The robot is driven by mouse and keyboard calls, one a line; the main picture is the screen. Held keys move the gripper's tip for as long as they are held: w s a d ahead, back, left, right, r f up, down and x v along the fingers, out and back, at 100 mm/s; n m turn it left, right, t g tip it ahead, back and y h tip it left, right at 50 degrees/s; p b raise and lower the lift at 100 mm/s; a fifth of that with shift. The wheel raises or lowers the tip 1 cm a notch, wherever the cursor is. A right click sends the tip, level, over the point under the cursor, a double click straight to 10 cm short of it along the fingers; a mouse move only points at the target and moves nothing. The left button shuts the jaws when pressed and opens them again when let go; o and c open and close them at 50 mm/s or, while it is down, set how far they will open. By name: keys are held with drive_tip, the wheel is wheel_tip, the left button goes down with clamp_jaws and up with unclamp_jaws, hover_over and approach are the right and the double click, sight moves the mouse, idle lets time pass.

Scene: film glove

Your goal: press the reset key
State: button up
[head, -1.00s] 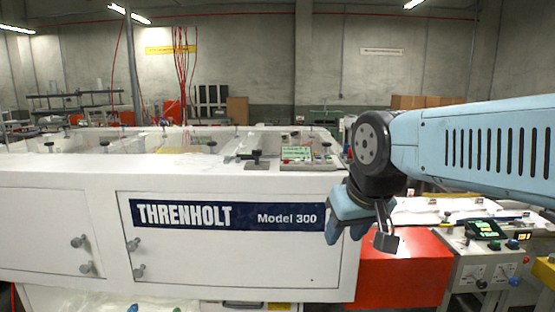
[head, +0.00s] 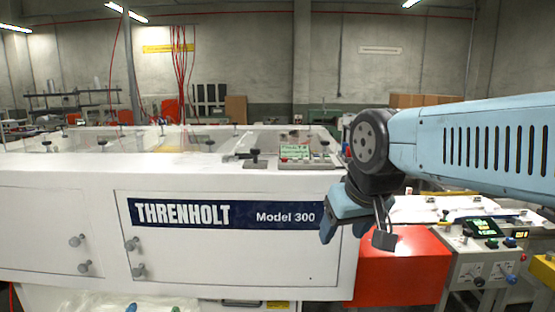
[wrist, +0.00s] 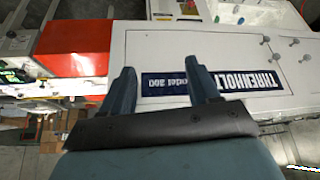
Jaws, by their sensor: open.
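A control panel (head: 308,154) with a lit green screen and small keys sits on top of the white machine, near its right end. A second control box (head: 484,252) with a dark screen and knobs stands at the right. I cannot make out which key is the reset key. My gripper (head: 343,224) hangs in front of the machine's right end, lower than the top panel and left of the second box. In the wrist view its two blue fingers (wrist: 163,84) are apart with nothing between them. The machine's nameplate shows beyond them, upside down.
The white machine (head: 228,268), marked THRENHOLT Model 300, fills the left and middle. A red block (head: 404,268) stands right beside it, behind my gripper. A black clamp knob (head: 254,158) stands left of the top panel. Clear covers lie along the machine's top.

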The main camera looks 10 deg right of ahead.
clamp_jaws()
idle(0.3)
idle(1.1)
